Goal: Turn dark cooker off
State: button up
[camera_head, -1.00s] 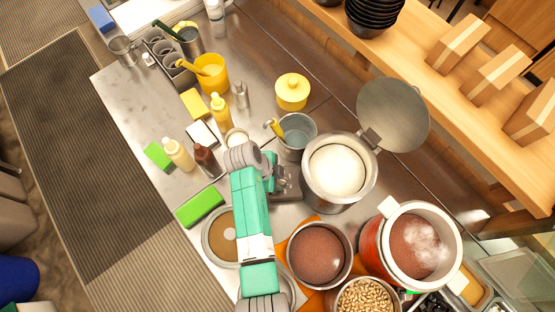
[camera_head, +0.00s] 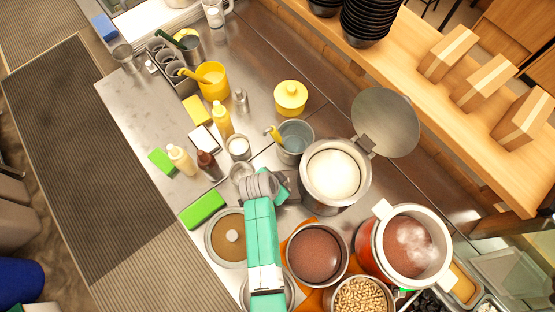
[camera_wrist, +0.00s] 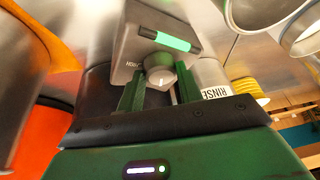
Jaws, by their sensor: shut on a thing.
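A metal cooker (camera_head: 308,192) with its round lid (camera_head: 385,122) open holds white contents in the head view. My gripper (camera_head: 287,186) is at its lower left side, mostly hidden by my arm. In the wrist view, a grey control box (camera_wrist: 128,55) has a lit green bar (camera_wrist: 164,40) and a pale round knob (camera_wrist: 160,76). The dark green fingers of my gripper (camera_wrist: 160,88) are on both sides of the knob, shut on it. A white line on the knob points toward my gripper. Part of the label beside the knob is hidden.
A red-orange cooker (camera_head: 370,252) with steaming brown contents stands at lower right. A pot of brown paste (camera_head: 317,252) and a pot of beans (camera_head: 362,297) are close to my arm.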

jog(key=n, duration=0.2)
jog(key=n+y+p, duration=0.1)
jog(key=n, duration=0.1)
jog(key=shift+s+d+r+t+p, duration=0.1)
jog(key=shift+d+t+p, duration=0.1)
jog(key=shift+t+p, duration=0.15)
jog(key=shift+d+n+y+p, duration=0.1)
jog(key=shift+n+y+p, duration=0.2)
jog(key=shift+n+y, duration=0.9)
jog(key=shift+n+h, duration=0.3)
jog(key=shift+n, duration=0.3)
jog(key=o, duration=1)
jog(key=v, duration=0.7)
jog(key=shift+s+r+p, duration=0.2)
jog(key=shift+r+p, duration=0.1)
jog(key=shift+p, duration=0.1)
